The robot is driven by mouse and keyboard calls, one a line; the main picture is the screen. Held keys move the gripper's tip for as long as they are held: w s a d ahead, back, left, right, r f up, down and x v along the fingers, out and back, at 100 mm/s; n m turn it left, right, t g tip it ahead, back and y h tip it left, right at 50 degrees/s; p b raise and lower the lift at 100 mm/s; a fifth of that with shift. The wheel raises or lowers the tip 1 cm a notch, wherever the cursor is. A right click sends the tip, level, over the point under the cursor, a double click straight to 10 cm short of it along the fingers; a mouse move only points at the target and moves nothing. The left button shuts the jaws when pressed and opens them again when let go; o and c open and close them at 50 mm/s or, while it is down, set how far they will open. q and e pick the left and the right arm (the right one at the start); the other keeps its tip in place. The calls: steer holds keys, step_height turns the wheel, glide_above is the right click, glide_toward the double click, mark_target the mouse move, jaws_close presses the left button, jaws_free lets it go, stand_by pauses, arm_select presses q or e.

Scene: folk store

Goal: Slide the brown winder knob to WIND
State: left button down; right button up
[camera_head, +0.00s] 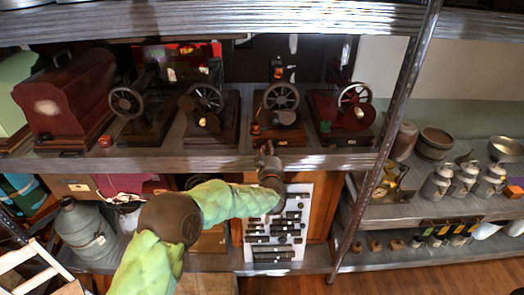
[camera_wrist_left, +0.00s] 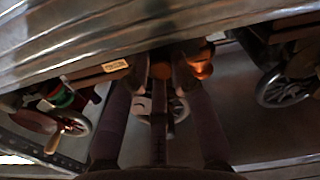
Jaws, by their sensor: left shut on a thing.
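My left gripper (camera_head: 266,148) reaches up from below to the front edge of a dark sewing machine (camera_head: 281,97) on the shelf. The machine has a spoked handwheel and a wooden base (camera_head: 290,134). In the left wrist view, the left gripper (camera_wrist_left: 160,68) has its two fingers around a small dark brown knob (camera_wrist_left: 161,71), which I take for the winder knob. In the head view the fingers hide this knob. A shiny copper-coloured part (camera_wrist_left: 201,67) lies just outside the right finger. I cannot read any WIND marking. My right gripper is not in view.
Other sewing machines stand on both sides, one at the right (camera_head: 345,108) and one at the left (camera_head: 205,110). A wooden case (camera_head: 68,104) is further left. The metal shelf edge (camera_head: 180,160) runs close to my gripper. A slanted post (camera_head: 392,120) stands to the right.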

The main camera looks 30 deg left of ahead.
arm_select(q)
steer(key=shift+w+d, duration=0.3)
steer(key=shift+d, duration=0.25)
steer(key=c, duration=1.3)
jaws_free()
steer(key=shift+c, duration=0.2)
steer(key=shift+w+d, duration=0.1)
steer(key=shift+d, duration=0.05)
steer(key=v, duration=1.2)
steer(key=shift+f, duration=0.1)
